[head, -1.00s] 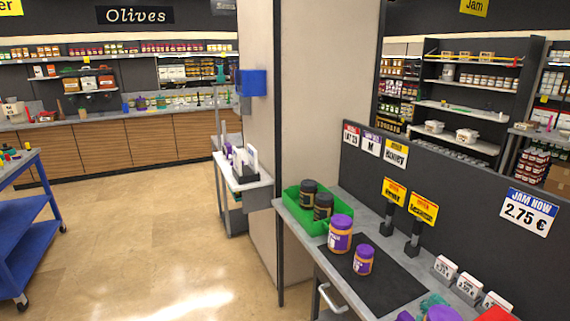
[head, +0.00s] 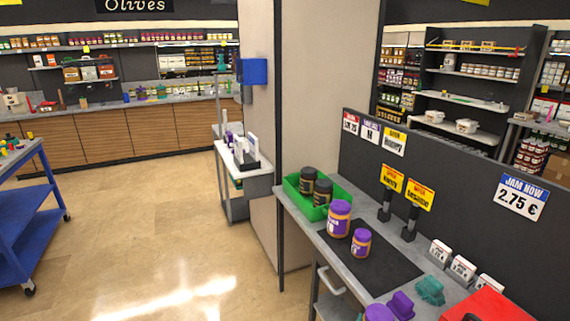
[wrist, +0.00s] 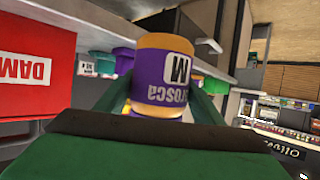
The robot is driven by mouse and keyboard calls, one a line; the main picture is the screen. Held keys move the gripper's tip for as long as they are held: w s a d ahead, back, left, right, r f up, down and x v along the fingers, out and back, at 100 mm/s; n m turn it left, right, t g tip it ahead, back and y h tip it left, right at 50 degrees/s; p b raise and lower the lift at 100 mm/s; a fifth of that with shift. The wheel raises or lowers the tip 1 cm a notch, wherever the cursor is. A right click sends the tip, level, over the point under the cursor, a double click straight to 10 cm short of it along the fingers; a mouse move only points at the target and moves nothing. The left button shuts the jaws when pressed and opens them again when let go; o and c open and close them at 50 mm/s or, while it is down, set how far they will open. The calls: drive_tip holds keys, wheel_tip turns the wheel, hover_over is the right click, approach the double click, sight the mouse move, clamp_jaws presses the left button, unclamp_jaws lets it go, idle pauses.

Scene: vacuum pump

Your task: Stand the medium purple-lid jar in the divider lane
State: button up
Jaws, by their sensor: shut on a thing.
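In the wrist view my gripper (wrist: 158,112) is shut around a jar (wrist: 162,75) with a purple label, a big letter on a white patch and an orange-yellow end at the top. Green fingers flank it; its lower part is hidden behind the gripper. In the head view I do not see my gripper clearly. A larger purple-lid jar (head: 339,219) and a smaller one (head: 361,243) stand upright on a dark mat (head: 385,265). A purple rounded top (head: 380,313) is cut off by the bottom edge; I cannot tell whether it is the held jar. I cannot pick out the divider lane for certain.
A green bin (head: 291,187) with dark jars stands at the counter's far end. Price signs on posts (head: 414,217), a teal object (head: 430,290), another purple object (head: 401,305) and a red box (head: 490,308) line the counter. A dark panel (head: 470,210) stands behind. Part of the mat is bare.

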drive_tip(key=s+a+f+n+y, duration=0.2)
drive_tip(key=s+a+f, duration=0.1)
drive_tip(key=a+f, duration=0.9)
drive_tip(key=s+a+f+n+t+y, duration=0.1)
drive_tip(key=s+a+f+n+y, duration=0.1)
drive_tip(key=a+f, duration=1)
wheel_tip(320, 180, down, 4)
drive_tip(key=shift+s+a+y, duration=0.4)
drive_tip(key=shift+s+y, duration=0.1)
drive_tip(key=shift+s, duration=0.7)
